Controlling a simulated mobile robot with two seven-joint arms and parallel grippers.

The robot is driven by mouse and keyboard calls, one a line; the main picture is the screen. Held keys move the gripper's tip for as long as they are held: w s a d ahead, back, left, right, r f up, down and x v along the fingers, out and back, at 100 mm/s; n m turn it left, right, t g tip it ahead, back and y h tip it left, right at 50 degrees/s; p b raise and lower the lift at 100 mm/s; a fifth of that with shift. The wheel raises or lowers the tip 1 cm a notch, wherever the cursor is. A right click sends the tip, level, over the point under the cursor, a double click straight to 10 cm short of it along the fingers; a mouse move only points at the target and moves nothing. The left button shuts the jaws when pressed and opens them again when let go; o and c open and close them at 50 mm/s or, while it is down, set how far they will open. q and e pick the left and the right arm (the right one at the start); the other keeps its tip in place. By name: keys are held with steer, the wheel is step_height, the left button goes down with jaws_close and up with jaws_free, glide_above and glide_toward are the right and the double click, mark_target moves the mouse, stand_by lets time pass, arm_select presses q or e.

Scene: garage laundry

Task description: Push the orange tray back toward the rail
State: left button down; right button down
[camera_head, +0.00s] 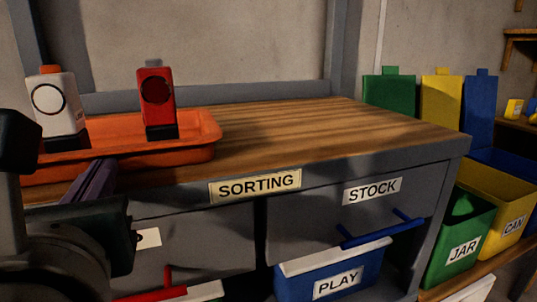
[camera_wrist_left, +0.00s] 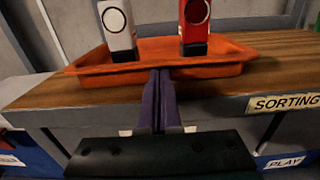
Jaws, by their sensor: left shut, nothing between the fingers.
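The orange tray (camera_head: 205,143) lies on the left part of the wooden bench top. A white bottle with an orange cap (camera_head: 55,100) and a red bottle (camera_head: 156,98) stand upright in it. My left gripper (camera_head: 104,168) is shut and empty, at the tray's front side. In the left wrist view the tray (camera_wrist_left: 225,70) spans the bench, and the shut fingers (camera_wrist_left: 160,75) reach its front wall; they look to touch it, but I cannot be sure. The rail (camera_head: 240,93) runs along the back edge of the bench, behind the tray. My right gripper is not in view.
The bench top (camera_head: 300,125) is clear to the right of the tray. Drawers and a blue PLAY bin (camera_head: 335,270) are below the front edge. Green JAR (camera_head: 462,240) and yellow CAN (camera_head: 500,205) bins stand at the right.

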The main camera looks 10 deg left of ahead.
arm_select(q)
steer(key=shift+s, duration=0.15)
steer(key=shift+x, duration=1.95)
steer(key=shift+d, duration=0.2)
